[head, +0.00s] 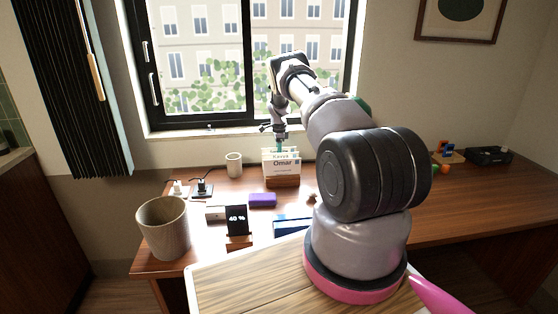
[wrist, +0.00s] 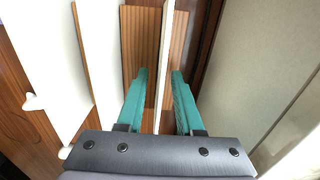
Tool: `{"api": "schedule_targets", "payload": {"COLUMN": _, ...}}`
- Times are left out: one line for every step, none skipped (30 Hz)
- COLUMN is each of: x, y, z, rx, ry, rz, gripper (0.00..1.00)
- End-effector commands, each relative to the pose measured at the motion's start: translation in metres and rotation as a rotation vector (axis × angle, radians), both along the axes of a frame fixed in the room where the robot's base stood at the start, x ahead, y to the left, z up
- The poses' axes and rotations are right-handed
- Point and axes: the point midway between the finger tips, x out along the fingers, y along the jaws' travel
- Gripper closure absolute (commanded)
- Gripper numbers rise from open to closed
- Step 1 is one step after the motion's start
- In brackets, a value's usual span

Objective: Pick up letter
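White letters (head: 282,160) stand upright in a brown wooden holder (head: 282,181) on the desk below the window. The names "Karen" and "Omar" show on them. My gripper (head: 279,144) points down at the top of the holder from behind. In the wrist view my gripper (wrist: 159,76) has its teal fingers apart. A thin upright letter (wrist: 166,40), seen edge-on, stands between them, with a gap on each side. More white upright sheets (wrist: 97,55) stand to the left. Slatted wood of the holder (wrist: 140,40) shows between them. The lower edges of the letters are hidden.
A white cup (head: 234,165) stands left of the holder. A black tray (head: 489,156) sits far right. The window (head: 245,60) is close behind my gripper.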

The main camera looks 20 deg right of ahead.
Motion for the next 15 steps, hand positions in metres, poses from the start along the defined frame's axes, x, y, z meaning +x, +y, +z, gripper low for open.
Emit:
{"api": "schedule_targets", "payload": {"x": -0.0001, "y": 0.0000, "z": 0.0000, "rx": 0.000, "ry": 0.000, "rz": 0.000, "gripper": 0.87}}
{"api": "schedule_targets", "payload": {"x": -0.0001, "y": -0.0001, "z": 0.0001, "rx": 0.000, "ry": 0.000, "rz": 0.000, "gripper": 0.98}}
{"api": "schedule_targets", "payload": {"x": -0.0001, "y": -0.0001, "z": 0.0001, "rx": 0.000, "ry": 0.000, "rz": 0.000, "gripper": 1.00}}
{"api": "schedule_targets", "payload": {"x": -0.0001, "y": -0.0001, "z": 0.0001, "rx": 0.000, "ry": 0.000, "rz": 0.000, "gripper": 1.00}}
{"api": "schedule_targets", "payload": {"x": -0.0001, "y": -0.0001, "z": 0.0002, "rx": 0.000, "ry": 0.000, "rz": 0.000, "gripper": 1.00}}
{"api": "schedule_targets", "payload": {"x": -0.0001, "y": -0.0001, "z": 0.0002, "rx": 0.000, "ry": 0.000, "rz": 0.000, "gripper": 1.00}}
{"api": "schedule_targets", "payload": {"x": -0.0001, "y": -0.0001, "z": 0.0003, "rx": 0.000, "ry": 0.000, "rz": 0.000, "gripper": 1.00}}
{"api": "schedule_targets", "payload": {"x": -0.0001, "y": -0.0001, "z": 0.0003, "rx": 0.000, "ry": 0.000, "rz": 0.000, "gripper": 1.00}}
{"api": "schedule_targets", "payload": {"x": -0.0001, "y": -0.0001, "z": 0.0003, "rx": 0.000, "ry": 0.000, "rz": 0.000, "gripper": 1.00}}
{"api": "schedule_targets", "payload": {"x": -0.0001, "y": -0.0001, "z": 0.0003, "rx": 0.000, "ry": 0.000, "rz": 0.000, "gripper": 1.00}}
{"api": "schedule_targets", "payload": {"x": -0.0001, "y": -0.0001, "z": 0.0003, "rx": 0.000, "ry": 0.000, "rz": 0.000, "gripper": 1.00}}
{"api": "schedule_targets", "payload": {"x": -0.0001, "y": -0.0001, "z": 0.0006, "rx": 0.000, "ry": 0.000, "rz": 0.000, "gripper": 1.00}}
{"api": "schedule_targets", "payload": {"x": 0.0001, "y": -0.0001, "z": 0.0015, "rx": 0.000, "ry": 0.000, "rz": 0.000, "gripper": 1.00}}
{"api": "schedule_targets", "payload": {"x": 0.0002, "y": -0.0002, "z": 0.0030, "rx": 0.000, "ry": 0.000, "rz": 0.000, "gripper": 1.00}}
{"api": "schedule_targets", "payload": {"x": 0.0005, "y": -0.0001, "z": 0.0063, "rx": 0.000, "ry": -0.001, "rz": 0.000, "gripper": 1.00}}
